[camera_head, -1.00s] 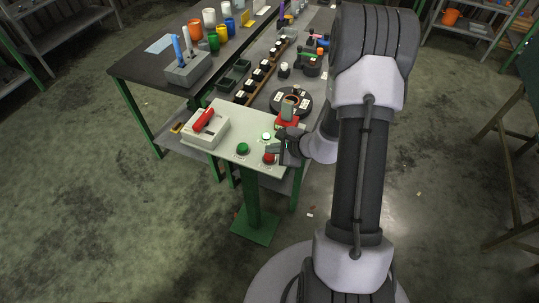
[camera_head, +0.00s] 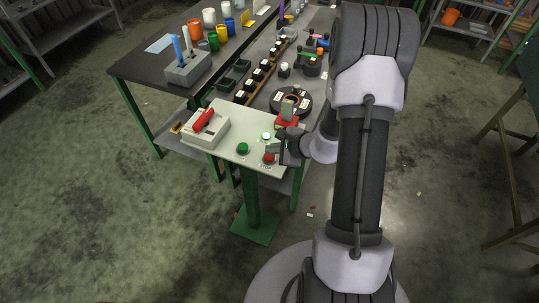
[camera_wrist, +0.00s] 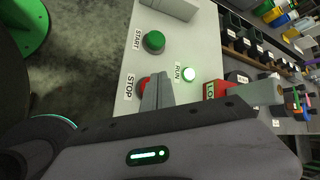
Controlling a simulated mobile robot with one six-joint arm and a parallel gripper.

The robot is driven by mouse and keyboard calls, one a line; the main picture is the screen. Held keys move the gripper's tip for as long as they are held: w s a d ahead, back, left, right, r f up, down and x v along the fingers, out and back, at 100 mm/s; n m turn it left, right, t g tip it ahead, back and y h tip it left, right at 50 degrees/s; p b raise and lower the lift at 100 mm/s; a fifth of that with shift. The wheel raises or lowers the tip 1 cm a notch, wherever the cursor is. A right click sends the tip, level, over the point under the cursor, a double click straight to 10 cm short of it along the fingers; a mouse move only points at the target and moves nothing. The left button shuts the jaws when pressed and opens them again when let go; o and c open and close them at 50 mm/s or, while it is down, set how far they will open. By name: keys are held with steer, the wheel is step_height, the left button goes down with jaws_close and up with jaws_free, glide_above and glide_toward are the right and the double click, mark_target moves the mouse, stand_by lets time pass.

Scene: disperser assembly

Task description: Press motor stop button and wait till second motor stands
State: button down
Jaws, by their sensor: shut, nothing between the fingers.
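The control panel (camera_head: 222,145) is a pale box top on a green post. In the wrist view it carries a green START button (camera_wrist: 154,41), a red STOP button (camera_wrist: 143,84) and a lit RUN lamp (camera_wrist: 188,74). My gripper (camera_wrist: 158,82) is shut and empty. Its fingertips are at the red button and partly cover it; I cannot tell whether they press it. In the head view the red button (camera_head: 269,158) is just left of my gripper (camera_head: 277,150), and the RUN lamp (camera_head: 266,136) glows. The second motor cannot be made out.
A red-handled switch box (camera_head: 207,127) stands at the panel's left. A red block (camera_head: 287,121) labelled in part "LO" is close behind my gripper. A dark round device (camera_head: 291,101) and a workbench (camera_head: 143,72) with coloured cups lie beyond. Floor at left is clear.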

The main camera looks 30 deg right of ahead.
mark_target(272, 157)
steer(key=shift+f+b, duration=0.5)
steer(key=shift+b, duration=0.2)
steer(key=shift+f+b, duration=0.8)
steer(key=shift+b, duration=0.2)
stand_by(0.7)
steer(key=shift+r, duration=0.1)
steer(key=shift+r+p, duration=0.75)
steer(key=shift+r, duration=0.45)
steer(key=shift+r+p, duration=1.6)
steer(key=shift+r, duration=0.95)
